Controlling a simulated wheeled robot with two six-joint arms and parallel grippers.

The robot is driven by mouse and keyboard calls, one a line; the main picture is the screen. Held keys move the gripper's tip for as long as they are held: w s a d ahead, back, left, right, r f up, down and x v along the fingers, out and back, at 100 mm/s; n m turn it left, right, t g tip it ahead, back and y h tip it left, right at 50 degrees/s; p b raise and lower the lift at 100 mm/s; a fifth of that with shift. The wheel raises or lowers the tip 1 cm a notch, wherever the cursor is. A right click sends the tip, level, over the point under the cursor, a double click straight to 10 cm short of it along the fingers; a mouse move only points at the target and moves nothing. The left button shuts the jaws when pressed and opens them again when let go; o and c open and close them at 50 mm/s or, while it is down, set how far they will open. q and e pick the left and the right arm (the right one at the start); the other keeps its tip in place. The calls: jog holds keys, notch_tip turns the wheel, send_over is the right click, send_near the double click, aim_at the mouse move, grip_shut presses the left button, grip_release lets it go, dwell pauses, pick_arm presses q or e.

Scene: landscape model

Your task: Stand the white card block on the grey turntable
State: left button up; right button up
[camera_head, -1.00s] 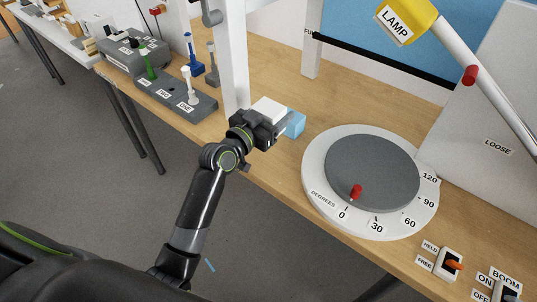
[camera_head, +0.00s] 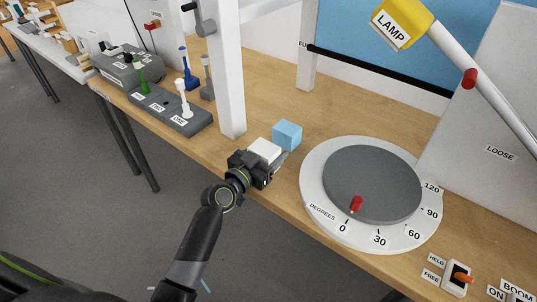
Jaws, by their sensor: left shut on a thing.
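The white card block (camera_head: 264,149) is at my left gripper (camera_head: 272,158), partly hidden by its fingers. My left gripper is shut on it, left of the turntable and close to the table's front edge. The grey turntable (camera_head: 375,182) is a round disc with a red peg (camera_head: 355,204) near its front rim, set in a white ring marked in degrees. Nothing stands on the disc apart from the peg. My right gripper is not in view.
A light blue cube (camera_head: 287,135) stands just behind the white block. A white post (camera_head: 228,80) rises to its left. A yellow lamp (camera_head: 402,22) on a white arm hangs at upper right. A HELD/FREE switch (camera_head: 456,278) is at front right. A grey peg rack (camera_head: 172,117) is at left.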

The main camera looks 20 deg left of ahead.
pick_arm(q)
jog(key=shift+f+b, duration=0.15)
jog(key=shift+b, duration=0.15)
jog(key=o, duration=1)
jog(key=shift+c, duration=0.2)
